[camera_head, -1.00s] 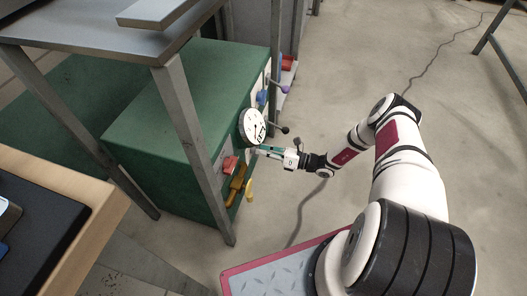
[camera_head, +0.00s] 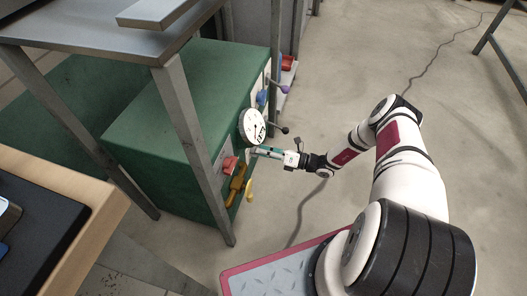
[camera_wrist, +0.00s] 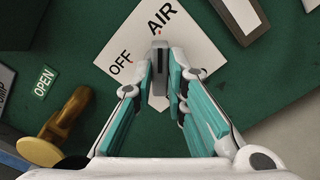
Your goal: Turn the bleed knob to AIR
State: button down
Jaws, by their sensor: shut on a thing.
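The bleed knob (camera_wrist: 159,55) is a grey bar on a white plate (camera_wrist: 185,60) in the wrist view. The plate is lettered OFF and AIR, each with a small red mark. The knob's upper end lies just below the AIR mark, with OFF to its left. My gripper (camera_wrist: 160,82) is shut on the knob, one teal-padded finger on each side. In the head view my gripper (camera_head: 254,151) reaches the front of the green cabinet (camera_head: 160,100), just below the round dial (camera_head: 252,126). The knob is too small to make out there.
A brass handle (camera_wrist: 66,118) and an OPEN label (camera_wrist: 44,82) are left of the plate. Red (camera_head: 229,165) and yellow (camera_head: 250,190) handles are close by in the head view. A grey frame leg (camera_head: 193,140) stands before the cabinet.

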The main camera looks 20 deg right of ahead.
jog(key=c, duration=1.6)
grip_release()
jog(key=v, duration=1.2)
